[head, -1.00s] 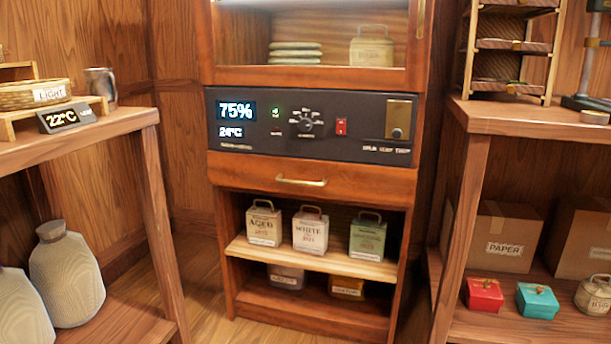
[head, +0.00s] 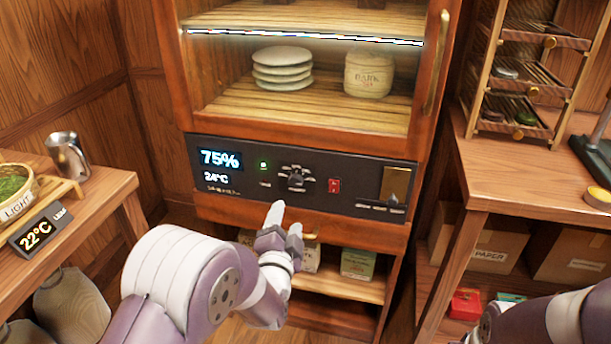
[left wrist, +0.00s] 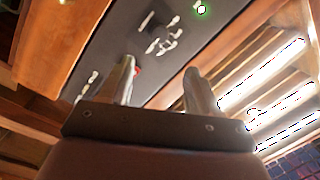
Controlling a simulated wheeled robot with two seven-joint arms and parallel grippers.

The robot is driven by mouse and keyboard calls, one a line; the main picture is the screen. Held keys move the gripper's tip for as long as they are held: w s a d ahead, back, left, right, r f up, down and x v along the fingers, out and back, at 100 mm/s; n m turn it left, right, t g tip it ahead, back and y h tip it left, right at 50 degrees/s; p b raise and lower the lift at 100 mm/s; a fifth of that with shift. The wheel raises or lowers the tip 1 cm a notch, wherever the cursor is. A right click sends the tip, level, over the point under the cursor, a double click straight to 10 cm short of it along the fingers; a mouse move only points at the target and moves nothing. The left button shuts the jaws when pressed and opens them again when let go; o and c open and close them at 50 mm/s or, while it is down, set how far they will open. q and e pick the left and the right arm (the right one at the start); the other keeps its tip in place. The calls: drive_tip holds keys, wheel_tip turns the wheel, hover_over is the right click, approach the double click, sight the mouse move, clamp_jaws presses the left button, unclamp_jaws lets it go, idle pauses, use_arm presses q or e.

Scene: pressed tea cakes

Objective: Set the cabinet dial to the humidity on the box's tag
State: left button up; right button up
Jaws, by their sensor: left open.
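The cabinet's black control panel (head: 230,180) shows 75% and 24°C on its display (head: 218,158). The dial (head: 296,178) is a dark knob with pale marks around it, right of a lit green lamp (head: 263,165). My left gripper (head: 286,219) is open and empty in front of the panel, below the dial and apart from it. In the left wrist view the open fingers (left wrist: 160,72) point at the panel, with the dial (left wrist: 163,38) beyond the gap between them. No box tag with a humidity reading can be made out. Only part of my right arm shows, at lower right.
A red switch (head: 334,186) and a brass plate (head: 395,186) sit right of the dial. The drawer (head: 340,228) is below, partly behind my left gripper. Above are a glass-fronted chamber with stacked cakes (head: 282,68) and a jar (head: 368,73). Side tables flank the cabinet.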

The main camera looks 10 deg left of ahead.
sight(295, 184)
use_arm(q)
drive_tip(key=w, duration=0.3)
drive_tip(key=w+b, duration=0.1)
drive_tip(key=w, duration=0.3)
drive_tip(key=w+a+b, duration=0.1)
drive_tip(key=w, duration=0.3)
drive_tip(key=shift+f, duration=0.15)
drive_tip(key=shift+w+a, duration=0.1)
drive_tip(key=shift+w, duration=0.6)
drive_tip(key=c, duration=1)
